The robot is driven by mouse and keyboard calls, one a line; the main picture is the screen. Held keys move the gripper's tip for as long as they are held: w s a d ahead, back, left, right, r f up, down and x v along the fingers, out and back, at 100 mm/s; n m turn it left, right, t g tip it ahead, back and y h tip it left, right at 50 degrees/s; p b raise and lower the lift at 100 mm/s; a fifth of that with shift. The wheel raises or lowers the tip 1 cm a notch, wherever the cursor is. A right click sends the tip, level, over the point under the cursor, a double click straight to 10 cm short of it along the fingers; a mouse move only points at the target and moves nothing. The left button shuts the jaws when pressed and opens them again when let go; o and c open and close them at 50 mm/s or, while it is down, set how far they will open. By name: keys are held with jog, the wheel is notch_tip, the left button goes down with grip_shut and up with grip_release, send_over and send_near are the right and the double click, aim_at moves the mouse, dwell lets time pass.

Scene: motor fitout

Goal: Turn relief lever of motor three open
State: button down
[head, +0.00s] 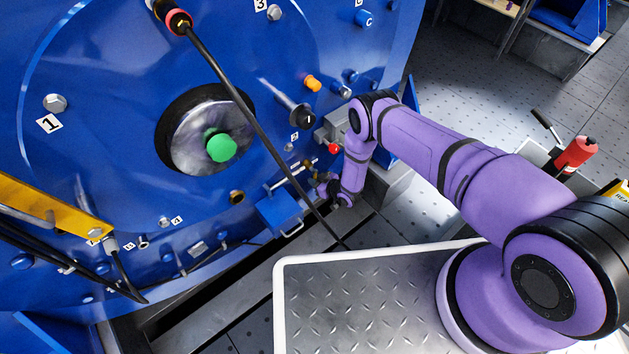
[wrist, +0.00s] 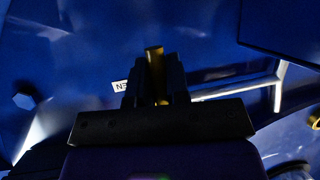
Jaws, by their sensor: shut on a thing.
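In the wrist view my gripper (wrist: 155,80) has its two dark fingers on either side of a narrow brass-coloured lever (wrist: 153,53). The fingers are shut on it, and the lever's end stands out past the fingertips. A small white label (wrist: 120,86) with dark letters is beside the left finger, partly hidden. In the head view my gripper (head: 322,186) is low at the right side of the big blue motor (head: 110,110). The lever's grip is too small and covered there to make out.
A pale metal handle (wrist: 240,88) runs close to the right finger. A blue box (head: 279,214) sits left of my gripper. A red knob (head: 334,148) is just above it. A black cable (head: 240,95) hangs across the motor face.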

jog(key=c, duration=1.1)
grip_release()
jog(key=v, duration=1)
jog(key=shift+s+d, duration=0.25)
jog(key=shift+d, duration=0.05)
